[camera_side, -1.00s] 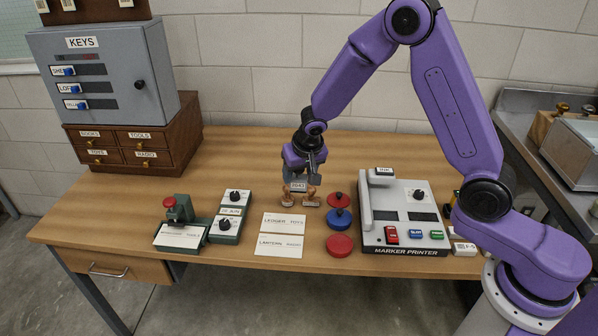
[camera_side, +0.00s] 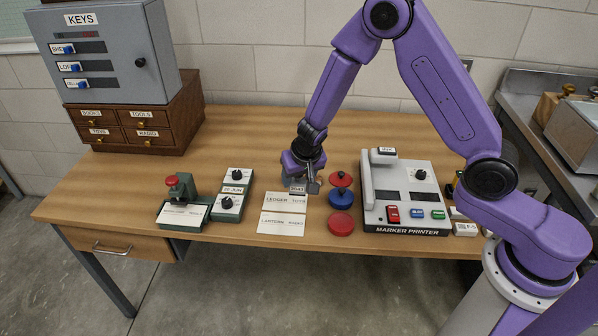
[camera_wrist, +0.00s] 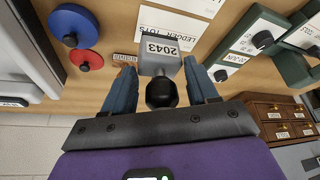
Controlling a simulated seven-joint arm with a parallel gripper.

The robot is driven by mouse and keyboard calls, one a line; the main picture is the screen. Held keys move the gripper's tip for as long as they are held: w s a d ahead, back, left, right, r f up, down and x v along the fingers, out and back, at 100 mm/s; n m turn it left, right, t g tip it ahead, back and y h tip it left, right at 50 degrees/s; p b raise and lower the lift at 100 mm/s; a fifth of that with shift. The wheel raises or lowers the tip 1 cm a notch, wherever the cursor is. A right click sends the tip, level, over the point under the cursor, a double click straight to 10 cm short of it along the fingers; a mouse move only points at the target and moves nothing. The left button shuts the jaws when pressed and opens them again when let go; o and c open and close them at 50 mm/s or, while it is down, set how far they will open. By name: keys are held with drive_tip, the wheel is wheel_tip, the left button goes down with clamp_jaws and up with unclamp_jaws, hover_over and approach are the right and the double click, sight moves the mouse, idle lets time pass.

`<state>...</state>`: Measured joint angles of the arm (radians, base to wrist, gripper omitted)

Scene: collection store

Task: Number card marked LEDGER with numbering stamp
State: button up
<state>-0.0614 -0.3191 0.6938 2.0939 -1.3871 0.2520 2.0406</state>
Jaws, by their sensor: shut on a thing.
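My gripper (camera_side: 305,182) is shut on the numbering stamp (camera_wrist: 158,58), a grey block with a black knob and a label reading 2043.
Red and blue round pieces (camera_side: 341,198) stand right of the cards, with the marker printer (camera_side: 405,195) beyond. A green device with a red knob (camera_side: 183,203) and two dial boxes (camera_side: 231,195) stand left. Drawers and a key cabinet (camera_side: 110,60) fill the back left.

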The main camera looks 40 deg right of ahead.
sight(299, 191)
drive_tip(key=shift+s+f+x, duration=0.1)
drive_tip(key=shift+s+x, duration=0.1)
drive_tip(key=shift+x, duration=0.85)
drive_tip(key=shift+s+f+x, duration=0.1)
drive_tip(key=shift+s+x, duration=0.15)
drive_tip(key=shift+x, duration=0.8)
drive_tip(key=shift+s+f+x, duration=0.1)
drive_tip(key=shift+s+x, duration=0.1)
drive_tip(key=shift+x, duration=0.85)
drive_tip(key=shift+f, duration=0.6)
drive_tip(key=shift+r, duration=3.55)
